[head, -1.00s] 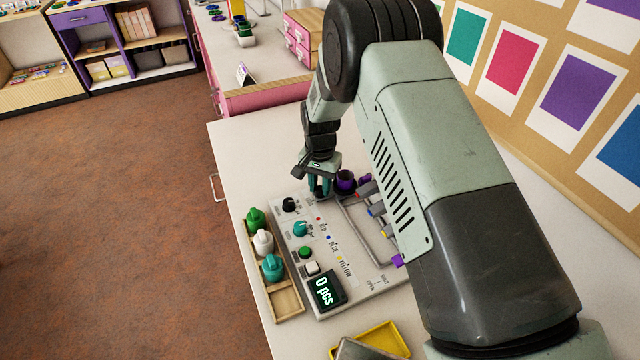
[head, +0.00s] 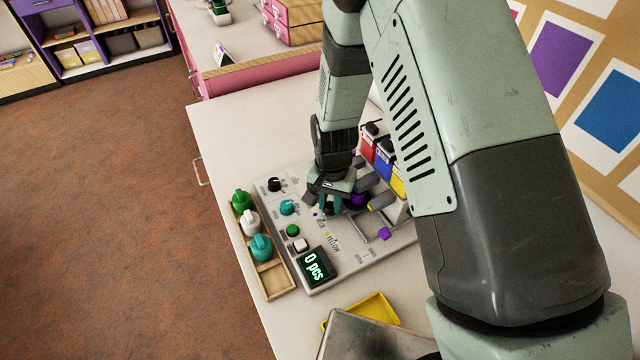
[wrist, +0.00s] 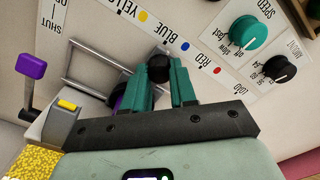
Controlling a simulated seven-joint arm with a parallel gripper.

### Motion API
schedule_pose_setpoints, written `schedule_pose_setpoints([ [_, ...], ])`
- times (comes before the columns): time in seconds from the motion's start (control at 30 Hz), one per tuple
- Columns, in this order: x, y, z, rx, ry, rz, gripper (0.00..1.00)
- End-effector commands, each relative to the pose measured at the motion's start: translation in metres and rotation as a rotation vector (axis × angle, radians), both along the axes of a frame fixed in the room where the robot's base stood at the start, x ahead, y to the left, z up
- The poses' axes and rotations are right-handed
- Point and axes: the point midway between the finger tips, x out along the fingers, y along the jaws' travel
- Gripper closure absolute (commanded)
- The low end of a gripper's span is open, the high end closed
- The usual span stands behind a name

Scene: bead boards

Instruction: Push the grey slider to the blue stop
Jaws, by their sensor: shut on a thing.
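The slider's dark knob (wrist: 158,68) is between the two teal fingers of my gripper (wrist: 158,88) in the wrist view. My gripper (head: 330,205) is shut on it, low over the control board. The knob is beside the blue dot (wrist: 185,46) at the BLUE label, with the red dot (wrist: 217,70) to the right and the yellow dot (wrist: 143,17) up and to the left. The slider's body is mostly hidden by the fingers. A purple cup (head: 358,199) stands just right of the gripper in the head view, partly hidden.
A metal rail frame (wrist: 88,44) runs on the board. Red (head: 368,146), blue (head: 384,155) and yellow (head: 398,184) hoppers stand behind. A purple lever (wrist: 31,66) is at the OPEN/SHUT marks. A wooden tray (head: 275,280) lies left, and a yellow tray (head: 377,307) in front.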

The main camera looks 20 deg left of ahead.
Motion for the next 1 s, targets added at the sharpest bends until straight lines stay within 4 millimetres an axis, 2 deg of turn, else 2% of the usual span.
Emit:
schedule_pose_setpoints([
  [0.1,-0.006,-0.006,0.0,-0.002,0.002,-0.001,1.0],
  [0.37,-0.005,-0.005,0.0,-0.001,0.002,-0.001,1.0],
  [0.4,-0.005,-0.005,0.0,-0.001,0.002,-0.001,0.71],
  [0.57,-0.005,-0.005,0.0,-0.001,0.001,0.0,0.48],
  [0.87,-0.005,-0.005,0.002,0.0,0.0,0.0,0.48],
  [1.0,-0.004,-0.004,0.016,0.002,-0.004,0.0,0.48],
])
